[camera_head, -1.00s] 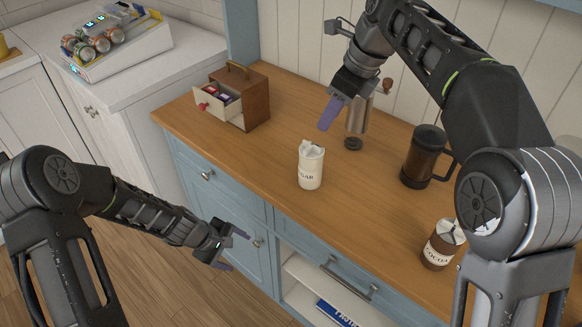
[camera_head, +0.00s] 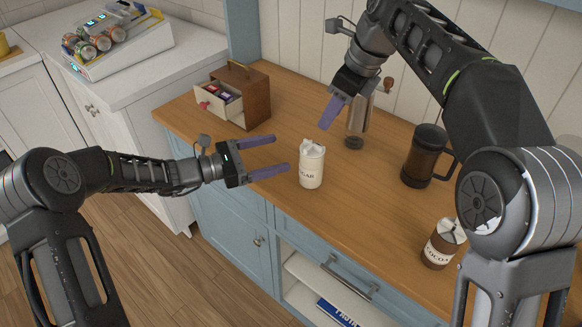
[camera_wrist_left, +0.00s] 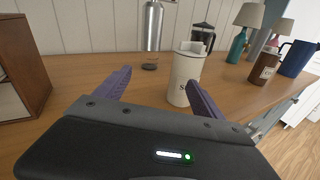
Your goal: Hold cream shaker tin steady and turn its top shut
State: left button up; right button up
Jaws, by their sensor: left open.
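The cream shaker tin (camera_head: 311,172), a small cream-white canister with dark lettering ending in "GAR", stands upright on the wooden counter. Its top (camera_head: 312,147) is cream and uneven in outline; I cannot tell how far it is turned. My left gripper (camera_head: 281,154) is open and empty, its purple fingers pointing at the tin from the left, apart from it. In the left wrist view the tin (camera_wrist_left: 184,80) stands ahead, beyond the right-hand finger. My right gripper (camera_head: 331,113) hangs above and behind the tin, fingers pointing down; they overlap, so their opening is unclear.
A silver grinder (camera_head: 358,115) stands behind the tin. A dark press jug (camera_head: 428,155) and a brown cocoa tin (camera_head: 443,245) are to the right. A wooden box (camera_head: 247,97) with an open drawer is at the back left. The counter around the tin is clear.

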aim_at(321, 161)
pick_arm(q)
jog(key=shift+g+h, duration=0.7)
jog(key=s+d, duration=0.1)
jog(key=s+d+f, duration=0.1)
jog(key=d, duration=0.3)
jog(key=shift+s+f, duration=0.35)
jog(key=shift+s, duration=0.05)
jog(key=shift+d, duration=0.15)
jog(key=x, duration=0.7)
jog(key=shift+w+d, duration=0.2)
jog(key=shift+d, duration=0.1)
jog(key=shift+c, duration=0.3)
jog(key=c, duration=1.5)
